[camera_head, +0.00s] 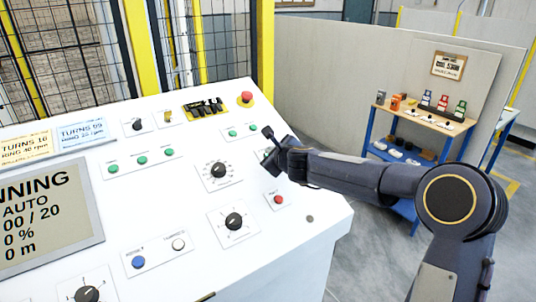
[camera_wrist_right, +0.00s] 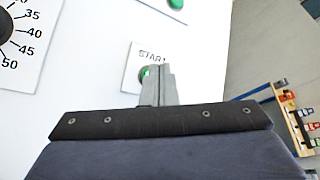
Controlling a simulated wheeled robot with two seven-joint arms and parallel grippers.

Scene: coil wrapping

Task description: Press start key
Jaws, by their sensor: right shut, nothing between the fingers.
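The start key is a green button (camera_wrist_right: 146,72) on a white plate marked START in the right wrist view. My right gripper's fingers (camera_wrist_right: 163,78) are shut and empty, and they overlap the right and lower part of the button. I cannot tell whether the fingertips touch it. In the head view my right gripper (camera_head: 270,158) is over the right side of the white console (camera_head: 195,265) and covers most of the start plate. The display (camera_head: 45,222) at the left reads "...NNING, AUTO, 00 / 20, 0 %, 0 m". My left gripper is not in view.
A red button (camera_head: 278,199) lies just below the gripper, and a dial (camera_head: 218,170) is to its left. A red emergency button (camera_head: 247,97) is near the console's top. A blue-framed shelf (camera_head: 412,150) stands at the right, beyond open floor.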

